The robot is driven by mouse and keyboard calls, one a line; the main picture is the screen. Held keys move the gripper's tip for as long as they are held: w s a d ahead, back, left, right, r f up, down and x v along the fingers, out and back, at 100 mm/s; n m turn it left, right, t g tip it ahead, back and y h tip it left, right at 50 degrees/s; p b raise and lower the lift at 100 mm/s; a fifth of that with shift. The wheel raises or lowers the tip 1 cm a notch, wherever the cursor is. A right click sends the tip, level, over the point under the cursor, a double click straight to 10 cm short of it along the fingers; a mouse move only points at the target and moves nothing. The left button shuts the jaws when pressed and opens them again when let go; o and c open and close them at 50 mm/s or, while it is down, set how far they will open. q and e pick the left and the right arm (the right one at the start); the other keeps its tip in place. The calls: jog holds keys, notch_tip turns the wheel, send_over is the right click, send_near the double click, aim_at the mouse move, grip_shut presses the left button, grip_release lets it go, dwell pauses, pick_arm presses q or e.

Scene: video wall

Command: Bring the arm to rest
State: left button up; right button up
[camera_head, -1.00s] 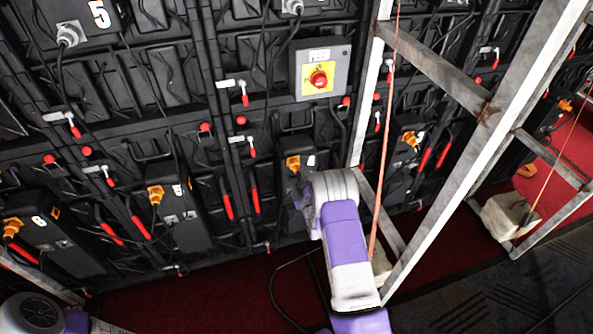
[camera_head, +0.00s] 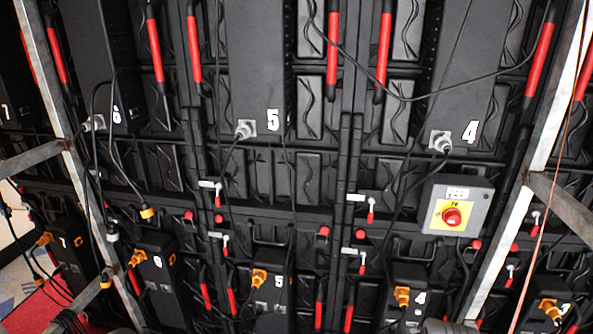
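Neither of my grippers shows in the camera_head view. A grey rounded piece at the bottom edge, right of the middle, looks like the top of my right arm, but too little of it shows to be sure. No hand or fingers can be made out. The back of the video wall fills the view. A grey switch box (camera_head: 457,207) with a yellow plate and a red knob (camera_head: 452,216) is mounted on it at the right.
Black numbered power units hang above, such as unit 5 (camera_head: 256,70) and unit 4 (camera_head: 470,75), with red handles and loose cables. More units with orange plugs (camera_head: 403,296) line the bottom. Metal frame posts (camera_head: 541,120) stand at the right and left.

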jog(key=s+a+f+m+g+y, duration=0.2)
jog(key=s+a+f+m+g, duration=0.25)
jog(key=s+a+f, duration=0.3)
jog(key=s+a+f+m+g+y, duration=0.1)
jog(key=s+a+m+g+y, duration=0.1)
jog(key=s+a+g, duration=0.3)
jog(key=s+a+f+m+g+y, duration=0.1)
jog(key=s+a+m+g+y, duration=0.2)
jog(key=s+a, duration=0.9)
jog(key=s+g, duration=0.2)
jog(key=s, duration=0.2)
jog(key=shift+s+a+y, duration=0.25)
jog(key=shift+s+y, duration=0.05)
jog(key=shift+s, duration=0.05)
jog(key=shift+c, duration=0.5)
